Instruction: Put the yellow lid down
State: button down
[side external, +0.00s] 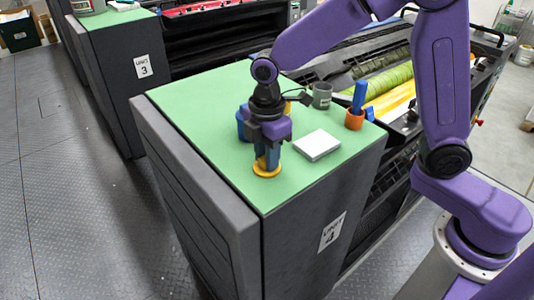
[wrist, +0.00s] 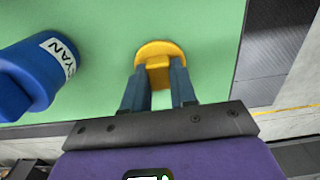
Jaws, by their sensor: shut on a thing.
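The yellow lid (side external: 266,170) is a round disc with a raised grip, near the front of the green top of unit 4 (side external: 190,105). In the wrist view the yellow lid (wrist: 160,50) lies between and just past my fingertips. My gripper (side external: 267,155) points down over the lid and is shut on its grip. My gripper also shows in the wrist view (wrist: 158,72), with one blue-grey finger on each side of the grip. The lid is at or very close to the green surface; I cannot tell whether it touches.
A blue can labelled CYAN (wrist: 32,75) stands to the left in the wrist view. A white block (side external: 317,145), a grey cup (side external: 322,95) and an orange cup with a blue tool (side external: 355,119) stand on the right and back. The green top's front corner is close by.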

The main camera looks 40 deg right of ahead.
jog(key=shift+f, duration=0.15)
jog(key=c, duration=0.9)
grip_release()
notch_tip(320, 180, up, 12)
jog(key=s+d+f+m, duration=0.1)
jog(key=s+d+f, duration=0.2)
jog(key=s+d, duration=0.2)
jog(key=s+d+f+m, duration=0.2)
jog(key=s+d, duration=0.2)
jog(key=s, duration=0.6)
jog(key=s+d+f+m, duration=0.2)
jog(key=s+d, duration=0.3)
jog(key=s, duration=0.3)
jog(key=shift+s+d+f, duration=0.35)
jog(key=shift+f, duration=0.45)
